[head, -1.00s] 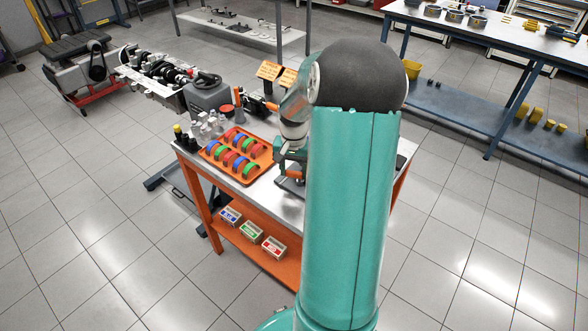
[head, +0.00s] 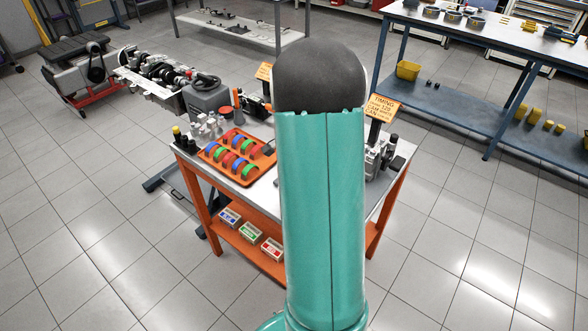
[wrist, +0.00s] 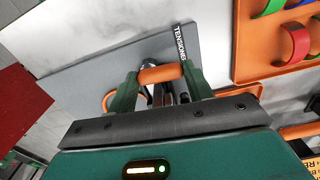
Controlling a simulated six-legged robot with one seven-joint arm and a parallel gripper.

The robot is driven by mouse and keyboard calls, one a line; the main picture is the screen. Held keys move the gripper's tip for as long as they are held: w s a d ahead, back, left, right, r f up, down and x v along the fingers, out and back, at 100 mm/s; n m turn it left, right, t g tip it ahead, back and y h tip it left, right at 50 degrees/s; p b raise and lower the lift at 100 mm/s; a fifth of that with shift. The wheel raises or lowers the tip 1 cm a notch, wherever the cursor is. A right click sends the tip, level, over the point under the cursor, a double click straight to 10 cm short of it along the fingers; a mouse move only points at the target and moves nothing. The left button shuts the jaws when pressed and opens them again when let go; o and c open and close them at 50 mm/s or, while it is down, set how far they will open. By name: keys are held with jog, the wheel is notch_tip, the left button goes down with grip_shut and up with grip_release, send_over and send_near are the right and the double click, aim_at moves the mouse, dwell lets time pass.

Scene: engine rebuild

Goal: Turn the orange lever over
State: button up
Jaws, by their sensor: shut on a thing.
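The orange lever (wrist: 161,74) shows in the wrist view as a short rounded orange bar lying across between the green fingers of my gripper (wrist: 160,84). The gripper is shut on it. Under it is a grey plate (wrist: 85,85) marked TENSIONER, with dark metal parts partly hidden behind the fingers. In the head view my own arm hides the gripper and the lever. How far the lever is turned cannot be told.
An orange tray (head: 215,153) of coloured rings stands on the workbench (head: 196,168); its edge also shows in the wrist view (wrist: 246,45). A metal assembly (head: 381,158) and an orange timing sign (head: 381,107) stand at the right. Bottles (head: 210,126) stand left.

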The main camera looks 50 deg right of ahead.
jog(key=shift+d+m, duration=0.1)
jog(key=shift+m, duration=0.2)
jog(key=shift+r, duration=0.1)
jog(key=o, duration=1)
notch_tip(320, 180, up, 14)
jog(key=shift+f, duration=0.15)
dwell(0.3)
